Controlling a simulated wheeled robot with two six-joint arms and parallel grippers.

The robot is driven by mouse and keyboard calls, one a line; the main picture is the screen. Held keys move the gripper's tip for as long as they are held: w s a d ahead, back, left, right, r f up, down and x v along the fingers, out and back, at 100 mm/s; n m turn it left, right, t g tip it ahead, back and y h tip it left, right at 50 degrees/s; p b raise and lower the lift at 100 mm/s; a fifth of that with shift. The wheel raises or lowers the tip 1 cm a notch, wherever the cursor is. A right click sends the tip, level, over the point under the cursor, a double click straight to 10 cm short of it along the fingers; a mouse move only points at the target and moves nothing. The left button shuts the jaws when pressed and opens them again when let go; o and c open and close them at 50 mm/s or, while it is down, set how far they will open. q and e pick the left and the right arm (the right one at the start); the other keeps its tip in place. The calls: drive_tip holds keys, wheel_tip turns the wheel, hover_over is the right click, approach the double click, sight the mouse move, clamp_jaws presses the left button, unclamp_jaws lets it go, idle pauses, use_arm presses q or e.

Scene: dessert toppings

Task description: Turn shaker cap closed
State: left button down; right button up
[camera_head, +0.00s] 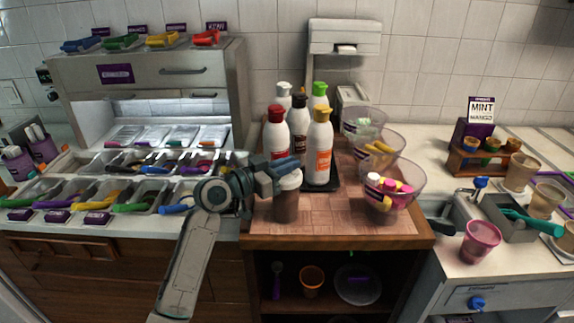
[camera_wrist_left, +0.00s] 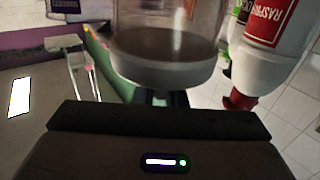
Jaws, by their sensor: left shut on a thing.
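The shaker (camera_head: 286,208) stands upright on the wooden board near its front left. It has a brownish clear body and a whitish cap (camera_head: 291,183). My left gripper (camera_head: 284,172) reaches in from the left and is shut at the cap; its fingers cover part of the cap. In the left wrist view the picture is upside down; the round pale cap (camera_wrist_left: 163,68) and the clear shaker body (camera_wrist_left: 172,20) show close in front of the gripper. The fingers' contact is mostly hidden there. I cannot tell how far the cap is turned. My right gripper is not in view.
Several sauce bottles (camera_head: 318,150) stand just behind the shaker. Clear bowls (camera_head: 413,170) with coloured contents line the board's right side. Topping trays with scoops (camera_head: 150,192) lie to the left. The board's front middle (camera_head: 335,222) is clear.

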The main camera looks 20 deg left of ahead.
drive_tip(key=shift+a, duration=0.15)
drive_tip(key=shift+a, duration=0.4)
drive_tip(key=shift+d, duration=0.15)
use_arm(q)
drive_tip(key=c, duration=1.5)
unclamp_jaws()
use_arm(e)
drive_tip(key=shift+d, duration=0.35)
